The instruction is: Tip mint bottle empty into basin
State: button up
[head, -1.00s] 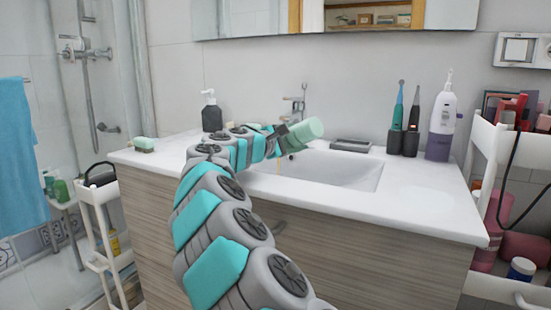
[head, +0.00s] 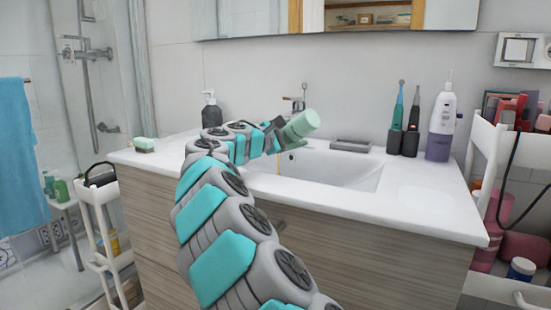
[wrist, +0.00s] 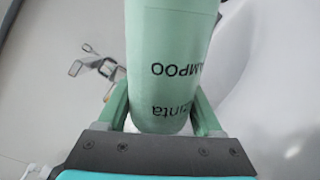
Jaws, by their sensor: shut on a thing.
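The mint bottle (head: 303,124) is held in my gripper (head: 281,133) above the left part of the white basin (head: 335,175). It is tilted, with its broad end up and to the right and its lower end hidden by the gripper. A thin amber line runs down below the gripper into the basin, seemingly liquid. In the wrist view the bottle (wrist: 172,55) shows upside-down dark lettering, and my gripper's green fingers (wrist: 162,108) are shut on both its sides. A bit of white shows at its near end. The amount left inside cannot be seen.
The faucet (head: 298,100) stands behind the bottle. A dark soap dispenser (head: 211,110) is at the left of the counter (head: 420,205). The counter's front right is clear.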

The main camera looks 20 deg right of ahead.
jog(key=shift+w+a+r+n, duration=0.1)
jog(key=shift+r+n, duration=0.15)
jog(key=shift+r, duration=0.3)
jog(key=shift+w+a+r+n, duration=0.1)
jog(key=shift+r+n, duration=0.15)
jog(key=shift+r, duration=0.3)
jog(key=shift+d+r, duration=0.1)
jog(key=shift+r, duration=0.15)
dwell(0.9)
dwell(0.4)
